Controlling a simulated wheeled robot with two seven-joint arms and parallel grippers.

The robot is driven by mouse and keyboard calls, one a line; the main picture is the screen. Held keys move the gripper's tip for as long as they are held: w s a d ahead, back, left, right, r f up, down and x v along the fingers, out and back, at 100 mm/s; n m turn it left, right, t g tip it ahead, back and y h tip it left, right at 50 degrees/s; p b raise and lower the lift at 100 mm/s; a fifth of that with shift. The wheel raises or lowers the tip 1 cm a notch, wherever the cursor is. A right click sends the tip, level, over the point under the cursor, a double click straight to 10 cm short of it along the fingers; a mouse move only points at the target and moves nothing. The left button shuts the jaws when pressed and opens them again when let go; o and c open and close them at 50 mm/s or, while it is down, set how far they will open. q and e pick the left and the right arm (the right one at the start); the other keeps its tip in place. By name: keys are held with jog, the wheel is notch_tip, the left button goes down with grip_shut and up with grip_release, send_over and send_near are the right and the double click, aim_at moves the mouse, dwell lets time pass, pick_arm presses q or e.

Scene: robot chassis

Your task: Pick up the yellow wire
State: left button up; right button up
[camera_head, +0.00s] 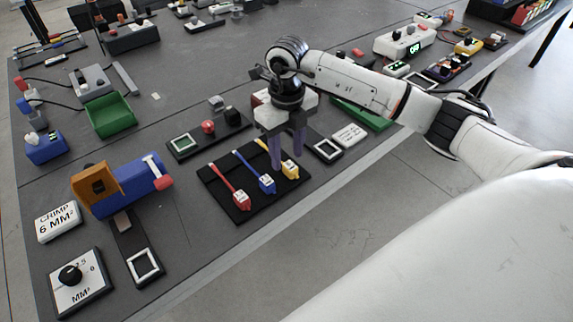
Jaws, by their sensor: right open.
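The yellow wire (290,170) lies at the right side of a black tray (216,190), with its yellow connector towards the front edge. Its rear part is partly hidden behind my right gripper. A blue wire (266,184) lies in the middle of the tray and a red wire (240,200) at the left. My right gripper (286,160) comes in from the right and points down over the yellow wire. It is open, its two dark fingers apart near the wire's connector. I cannot tell whether they touch it. My left gripper is not in view.
A blue and orange crimping device (125,187) stands left of the tray. Behind the tray are a red button (208,127) and a black block. A green bin (110,115) stands farther back left. The table's front edge runs close to the tray.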

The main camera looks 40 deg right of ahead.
aim_at(287, 163)
jog(key=shift+f, duration=1.6)
jog(key=shift+c, duration=0.4)
grip_shut()
jog(key=shift+r, duration=0.15)
notch_tip(287, 163, up, 10)
jog(key=shift+b, duration=0.3)
